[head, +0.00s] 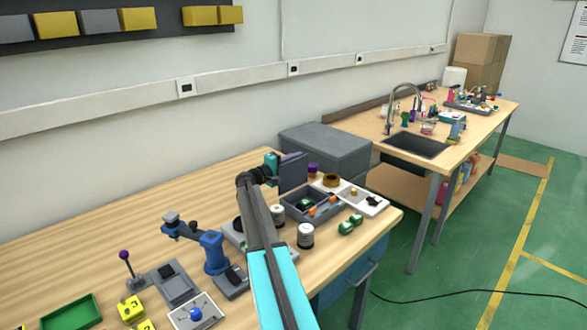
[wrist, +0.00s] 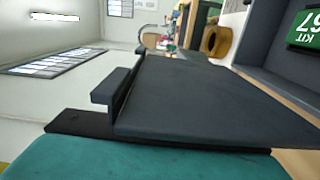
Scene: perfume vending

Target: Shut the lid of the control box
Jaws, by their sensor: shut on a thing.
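The control box (head: 289,208) is an open grey tray-like box on the wooden bench, with a green item and orange pieces inside. Its dark grey lid (head: 293,173) stands raised, roughly upright, at the box's back left side. My gripper (head: 274,165), teal and dark, is at the lid's upper left edge and shut on it. In the wrist view, the lid (wrist: 205,95) fills the middle, with a small block-like handle on its face. A dark finger pad lies along the lid near a teal part of my gripper. The box interior (wrist: 262,45) shows at upper right with a green "KIT 67" item (wrist: 306,32).
A large grey case (head: 325,148) stands behind the box. A white tray (head: 368,200) lies to its right, and white-and-black cylinders (head: 306,236) stand in front. A blue clamp-like device (head: 214,252) is to the left. A sink bench (head: 440,130) stands beyond.

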